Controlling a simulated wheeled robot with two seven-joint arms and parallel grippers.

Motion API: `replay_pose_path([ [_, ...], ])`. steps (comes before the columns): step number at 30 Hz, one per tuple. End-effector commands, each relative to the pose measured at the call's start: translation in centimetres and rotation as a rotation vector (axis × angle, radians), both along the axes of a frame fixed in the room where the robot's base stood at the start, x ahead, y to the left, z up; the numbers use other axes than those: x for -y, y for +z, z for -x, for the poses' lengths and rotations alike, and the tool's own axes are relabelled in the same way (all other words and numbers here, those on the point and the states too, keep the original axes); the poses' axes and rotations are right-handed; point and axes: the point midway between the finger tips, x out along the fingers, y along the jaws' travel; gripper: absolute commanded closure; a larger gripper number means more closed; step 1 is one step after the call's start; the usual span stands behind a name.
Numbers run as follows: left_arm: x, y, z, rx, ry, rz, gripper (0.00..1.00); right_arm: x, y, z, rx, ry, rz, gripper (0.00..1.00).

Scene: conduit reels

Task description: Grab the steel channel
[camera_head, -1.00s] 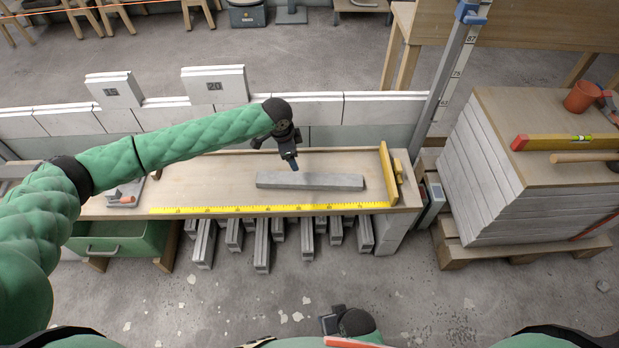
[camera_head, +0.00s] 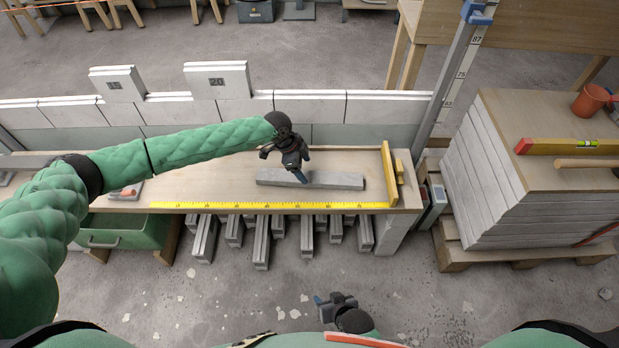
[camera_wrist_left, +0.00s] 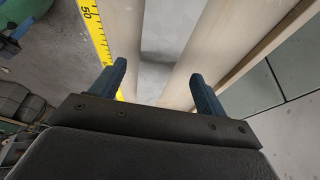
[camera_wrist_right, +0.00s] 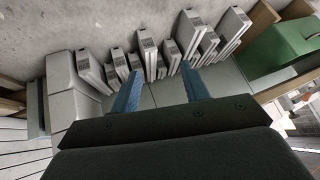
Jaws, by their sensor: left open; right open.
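The steel channel (camera_head: 330,180) is a long grey bar lying lengthwise on the wooden bench, behind the yellow rule. In the left wrist view the channel (camera_wrist_left: 166,55) runs as a grey strip between my two fingers. My left gripper (camera_head: 303,176) is open and empty, at the left-middle part of the channel; its fingers (camera_wrist_left: 158,85) hide a bit of the bar in the head view. I cannot tell whether they touch it. My right gripper (camera_head: 322,302) is open and empty, low in front of the bench, and its fingers (camera_wrist_right: 163,85) face the bars stored beneath.
The yellow rule (camera_head: 230,205) lines the bench's front edge, and a yellow-and-wood stop (camera_head: 390,174) stands at its right end. Several grey bars (camera_wrist_right: 180,45) lie under the bench. A green drawer (camera_head: 120,233) is at left. Stacked boards (camera_head: 490,180) stand at right.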

Motion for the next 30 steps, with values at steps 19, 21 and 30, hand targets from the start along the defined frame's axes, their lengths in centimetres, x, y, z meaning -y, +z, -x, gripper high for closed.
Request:
replay_pose_path([
  [19,1.3,-4.5,0.3,-0.001,0.002,0.0,0.31,-0.1,1.6,-0.2,-0.014,0.005,0.0,0.54],
  [21,1.3,-4.5,0.3,-0.001,0.002,0.0,0.45,-0.1,1.6,-0.2,-0.014,0.005,0.0,0.54],
  [30,1.4,-4.4,0.3,0.001,0.002,0.001,0.95,-0.1,1.6,-0.2,-0.014,0.005,0.0,0.54],
])
